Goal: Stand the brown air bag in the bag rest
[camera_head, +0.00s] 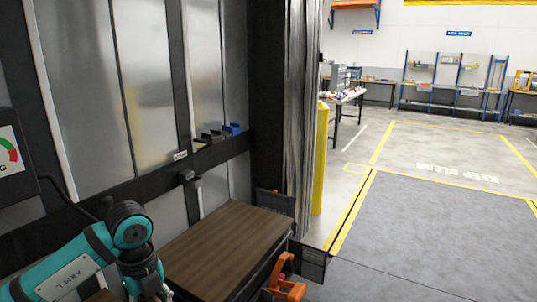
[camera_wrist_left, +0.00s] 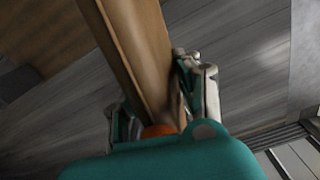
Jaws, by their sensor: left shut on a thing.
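The brown air bag (camera_wrist_left: 140,45) fills the upper middle of the left wrist view as a long, tilted brown shape, its far end cut off by the frame. My left gripper (camera_wrist_left: 160,100) is shut on it, one finger on each side. A small orange part (camera_wrist_left: 159,130) shows at the bag's near end, between the fingers. In the head view my left gripper (camera_head: 152,292) is at the bottom edge, left of a wood-topped surface, and mostly cut off. I cannot make out the bag rest for certain. My right gripper is not in view.
The wood-topped surface (camera_head: 225,245) is bare, with a dark upright panel (camera_head: 275,202) at its far right corner. An orange fitting (camera_head: 285,281) is at its near right. Small dark and blue items (camera_head: 222,133) sit on the door's ledge. A yellow post (camera_head: 320,160) stands beyond.

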